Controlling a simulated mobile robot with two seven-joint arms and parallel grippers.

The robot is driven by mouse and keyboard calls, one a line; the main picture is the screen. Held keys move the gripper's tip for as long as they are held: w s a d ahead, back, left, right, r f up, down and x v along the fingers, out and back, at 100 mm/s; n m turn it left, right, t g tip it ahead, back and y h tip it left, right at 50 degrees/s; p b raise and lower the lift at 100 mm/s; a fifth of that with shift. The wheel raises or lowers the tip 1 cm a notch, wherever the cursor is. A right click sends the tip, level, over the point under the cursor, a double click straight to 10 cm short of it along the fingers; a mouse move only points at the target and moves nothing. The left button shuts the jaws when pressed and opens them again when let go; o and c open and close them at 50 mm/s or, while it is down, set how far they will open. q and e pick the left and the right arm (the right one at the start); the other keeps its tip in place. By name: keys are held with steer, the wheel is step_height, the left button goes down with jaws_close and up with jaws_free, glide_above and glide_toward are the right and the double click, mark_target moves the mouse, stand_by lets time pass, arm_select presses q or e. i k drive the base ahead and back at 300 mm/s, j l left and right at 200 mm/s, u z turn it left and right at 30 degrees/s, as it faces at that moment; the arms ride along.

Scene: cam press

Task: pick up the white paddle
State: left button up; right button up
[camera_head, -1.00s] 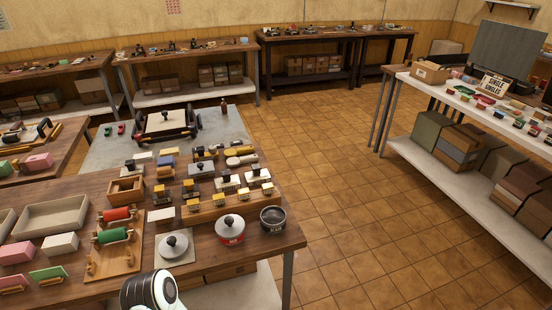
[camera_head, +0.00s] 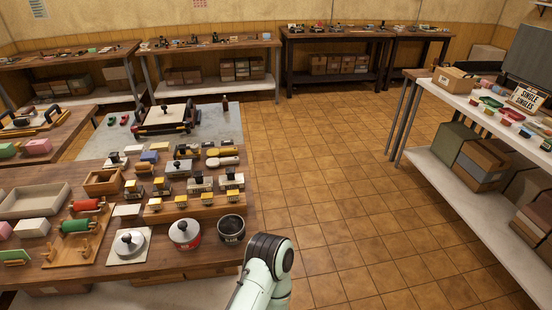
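I see no thing that I can name for sure as the white paddle. A pale, elongated piece (camera_head: 223,161) lies near the back right edge of the wooden work table (camera_head: 190,266), and it is too small to tell what it is. Neither of my grippers is in view. Only a white and black link of one of my arms shows at the bottom, in front of the table's right edge.
The table holds a lidded red-and-white pot (camera_head: 185,235), a dark tin (camera_head: 231,229), a round knobbed lid (camera_head: 130,245), rollers (camera_head: 76,225) and a grey tray (camera_head: 35,200). A grey-topped table (camera_head: 100,147) stands behind. A shelf table (camera_head: 465,208) is at right. Tiled floor (camera_head: 330,190) between is open.

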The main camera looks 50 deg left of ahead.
mark_target(212, 163)
steer(key=i+l, duration=0.2)
steer(key=i, duration=0.2)
steer(key=i+l+u, duration=0.15)
steer(key=i, duration=0.25)
steer(key=i+l, duration=0.3)
steer(key=i+u, duration=0.2)
steer(key=u, duration=0.2)
steer(key=i+u, duration=0.25)
steer(key=u, duration=0.2)
steer(key=i+u, duration=0.2)
steer(key=u, duration=0.2)
steer(key=i+l+u, duration=0.15)
steer(key=u, duration=0.25)
steer(key=i+u, duration=0.15)
steer(key=u, duration=0.25)
steer(key=i+l+u, duration=0.1)
steer(key=u, duration=0.3)
steer(key=i+l+u, duration=0.15)
steer(key=u, duration=0.25)
steer(key=i+l+u, duration=0.15)
steer(key=u, duration=0.25)
